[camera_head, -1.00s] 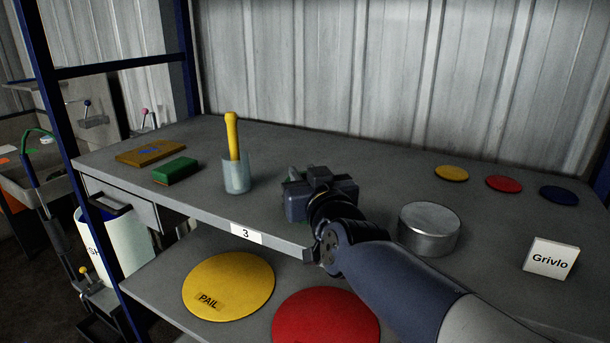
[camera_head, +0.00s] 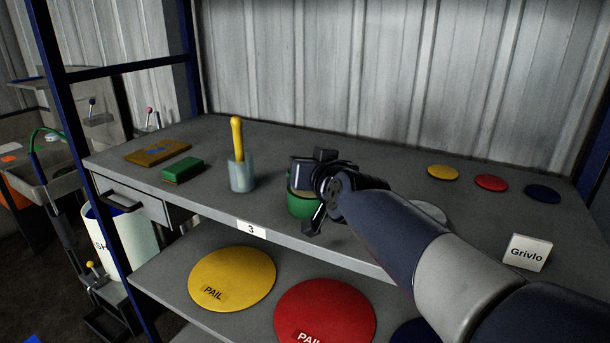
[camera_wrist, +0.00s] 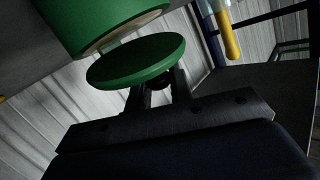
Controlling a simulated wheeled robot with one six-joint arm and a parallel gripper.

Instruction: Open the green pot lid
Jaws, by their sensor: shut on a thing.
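The green pot (camera_head: 303,207) stands on the upper shelf near its front edge, partly hidden behind my gripper (camera_head: 310,178) in the head view. In the wrist view the pot (camera_wrist: 100,22) is at the upper left, with its pale rim showing. The round green lid (camera_wrist: 136,61) is a separate disc there, with a visible gap between it and the pot's rim. My gripper (camera_wrist: 158,84) is shut on the lid; the grasped part is mostly hidden beneath the disc. In the head view the lid is hidden by my gripper.
A glass cup (camera_head: 242,175) with a yellow-handled tool (camera_head: 237,138) stands left of the pot, beside a green block (camera_head: 182,169). A grey tin (camera_head: 431,210) is partly behind my arm. Coloured discs (camera_head: 443,172) and a "Grivlo" sign (camera_head: 527,253) are at right.

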